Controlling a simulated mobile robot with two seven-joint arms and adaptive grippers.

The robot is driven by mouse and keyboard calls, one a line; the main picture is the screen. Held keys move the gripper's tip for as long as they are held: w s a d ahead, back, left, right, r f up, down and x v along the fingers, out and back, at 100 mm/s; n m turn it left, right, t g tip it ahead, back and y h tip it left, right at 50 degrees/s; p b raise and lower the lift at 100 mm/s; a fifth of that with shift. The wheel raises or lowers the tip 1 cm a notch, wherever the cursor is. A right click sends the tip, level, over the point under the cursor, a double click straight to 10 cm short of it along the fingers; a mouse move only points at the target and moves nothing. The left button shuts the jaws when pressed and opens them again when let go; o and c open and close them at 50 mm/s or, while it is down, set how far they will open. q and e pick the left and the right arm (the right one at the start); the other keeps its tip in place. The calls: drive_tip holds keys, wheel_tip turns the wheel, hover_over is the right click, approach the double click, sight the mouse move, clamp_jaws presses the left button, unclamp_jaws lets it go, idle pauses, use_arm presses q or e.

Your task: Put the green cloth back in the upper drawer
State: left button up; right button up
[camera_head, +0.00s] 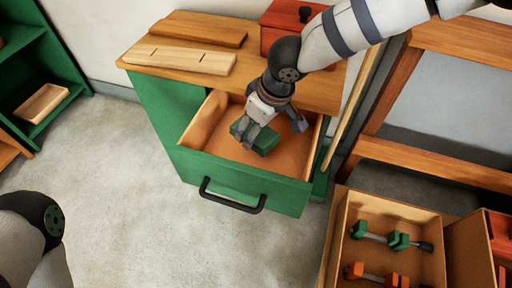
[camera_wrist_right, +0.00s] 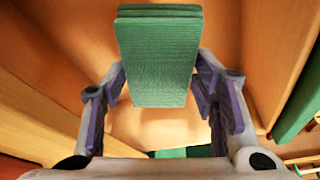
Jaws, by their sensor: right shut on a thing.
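The green cloth (camera_head: 266,142) is a folded, ribbed block inside the open upper drawer (camera_head: 215,168) of the green cabinet. My right gripper (camera_head: 254,134) reaches down into the drawer and is shut on the cloth. In the right wrist view the cloth (camera_wrist_right: 158,58) sits between the two fingers of my right gripper (camera_wrist_right: 160,88), with the drawer's orange-brown inside around it. I cannot tell whether the cloth touches the drawer bottom. Only a part of my left arm shows at the lower left; its gripper is out of view.
The drawer's black handle (camera_head: 232,198) faces the front. Boards (camera_head: 180,58) and a red box (camera_head: 285,28) lie on the wooden cabinet top. A tool crate (camera_head: 336,240) with green and orange clamps stands at the lower right. A green shelf (camera_head: 50,60) is at the left; the floor between is clear.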

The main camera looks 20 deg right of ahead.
sight(253, 153)
wheel_tip(253, 153, down, 7)
drive_tip(key=shift+r+b, duration=0.15)
drive_tip(key=shift+b, duration=0.6)
drive_tip(key=shift+f, duration=0.25)
drive_tip(key=o, duration=1)
drive_tip(key=shift+o, duration=0.2)
drive_tip(key=shift+r, duration=0.15)
drive_tip(key=p+v, duration=0.3)
drive_tip(key=v, duration=0.8)
drive_tip(key=shift+r+p, duration=0.15)
drive_tip(key=shift+p, duration=0.25)
drive_tip(key=shift+s+d+r, duration=0.1)
drive_tip(key=shift+s+r, duration=0.15)
drive_tip(key=shift+r, duration=0.2)
